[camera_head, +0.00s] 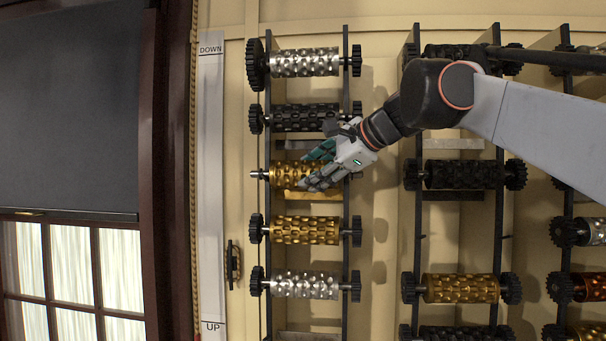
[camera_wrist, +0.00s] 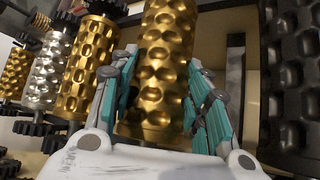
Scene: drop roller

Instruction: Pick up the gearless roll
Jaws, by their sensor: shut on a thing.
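The gearless roll (camera_head: 284,174) is a gold dimpled roller in the third row of the left rack in the head view. Its left end shows a bare silver shaft with no gear; its right end is hidden behind my gripper. My gripper (camera_head: 318,176) is shut on this roll, its teal-padded fingers on either side of it. In the wrist view the gold roll (camera_wrist: 160,75) stands between the two fingers (camera_wrist: 160,95). I cannot tell whether the roll still rests in the rack.
A black geared roll (camera_head: 304,117) sits just above, and a gold geared roll (camera_head: 305,230) just below. Silver rolls (camera_head: 304,62) (camera_head: 305,285) fill the top and bottom rows. More racks stand to the right. A window with a dark blind (camera_head: 70,110) is at left.

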